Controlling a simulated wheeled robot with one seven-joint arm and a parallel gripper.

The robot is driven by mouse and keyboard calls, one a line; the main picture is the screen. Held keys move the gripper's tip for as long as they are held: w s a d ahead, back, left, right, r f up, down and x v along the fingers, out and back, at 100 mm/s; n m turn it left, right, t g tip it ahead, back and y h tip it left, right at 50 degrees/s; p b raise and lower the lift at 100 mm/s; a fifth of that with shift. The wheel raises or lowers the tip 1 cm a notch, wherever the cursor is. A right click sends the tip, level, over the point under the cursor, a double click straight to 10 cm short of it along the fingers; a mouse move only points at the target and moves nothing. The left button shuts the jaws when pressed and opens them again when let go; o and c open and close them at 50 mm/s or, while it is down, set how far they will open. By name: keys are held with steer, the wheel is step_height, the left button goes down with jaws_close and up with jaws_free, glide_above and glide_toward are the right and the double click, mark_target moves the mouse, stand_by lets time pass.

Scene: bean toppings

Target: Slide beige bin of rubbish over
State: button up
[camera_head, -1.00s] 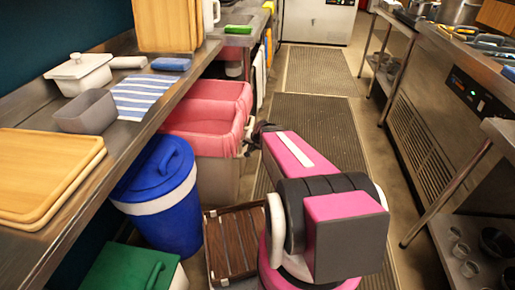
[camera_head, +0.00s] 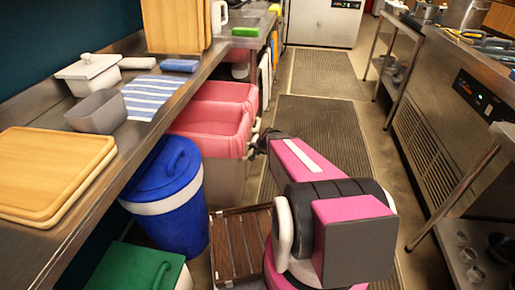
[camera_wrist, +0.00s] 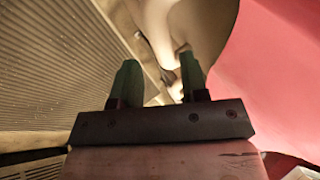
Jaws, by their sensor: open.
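The beige bin (camera_head: 226,178) stands on the floor, partly under the left counter, with a pink liner (camera_head: 208,136) folded over its rim. A second pink-lined bin (camera_head: 228,92) stands just behind it. My gripper (camera_head: 260,142) is at the right side of the front bin's rim, small and dark in the head view. In the wrist view, my gripper (camera_wrist: 160,78) has its two green-tipped fingers apart. A cream curved part of a bin (camera_wrist: 192,28) lies just beyond the fingers, and the pink liner (camera_wrist: 275,75) fills the right. Whether the fingers touch the bin cannot be told.
A blue lidded bin (camera_head: 172,200) and a green-lidded bin (camera_head: 135,272) stand nearer on the left. A slatted wooden crate (camera_head: 238,245) is on the floor by my arm.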

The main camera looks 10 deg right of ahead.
mark_target(251, 152)
steer(key=x, duration=0.7)
jaws_close()
stand_by(1.3)
